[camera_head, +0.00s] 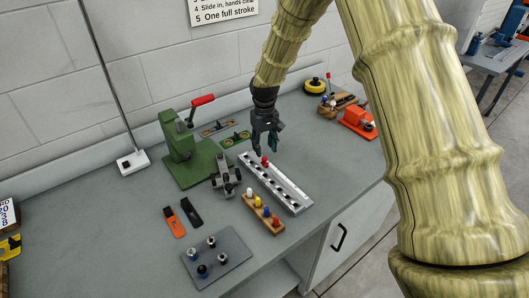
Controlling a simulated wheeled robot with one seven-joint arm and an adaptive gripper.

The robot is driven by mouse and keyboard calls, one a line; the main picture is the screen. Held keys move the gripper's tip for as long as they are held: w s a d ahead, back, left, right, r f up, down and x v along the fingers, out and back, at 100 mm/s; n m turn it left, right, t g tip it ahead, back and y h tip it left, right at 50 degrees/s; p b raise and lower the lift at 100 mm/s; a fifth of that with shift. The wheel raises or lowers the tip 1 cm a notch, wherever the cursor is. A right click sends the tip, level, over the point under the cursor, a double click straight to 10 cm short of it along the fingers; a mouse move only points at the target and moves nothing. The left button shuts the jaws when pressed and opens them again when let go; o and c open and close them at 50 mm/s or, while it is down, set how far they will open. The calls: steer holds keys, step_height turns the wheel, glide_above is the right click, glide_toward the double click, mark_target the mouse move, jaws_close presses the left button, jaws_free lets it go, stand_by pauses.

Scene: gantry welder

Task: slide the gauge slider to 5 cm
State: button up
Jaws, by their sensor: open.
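The gauge appears to be the long light-grey rail (291,193) with a row of dark marks, lying diagonally on the bench. A small red knob (264,160), which looks like its slider, stands near the rail's far left end. My gripper (266,151) points down just above and behind the red knob, fingers apart with nothing between them. Whether a finger touches the knob cannot be told from here. The scale figures are too small to read.
A green press (182,155) with a red handle stands left of the rail. A grey metal fixture (224,178) sits close beside it. A wooden block with coloured pegs (262,214) lies in front. A grey plate with knobs (218,257) is nearer.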

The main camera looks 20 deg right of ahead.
mark_target(264, 157)
steer(key=shift+f+p, duration=0.45)
steer(key=shift+f, duration=1.7)
jaws_close()
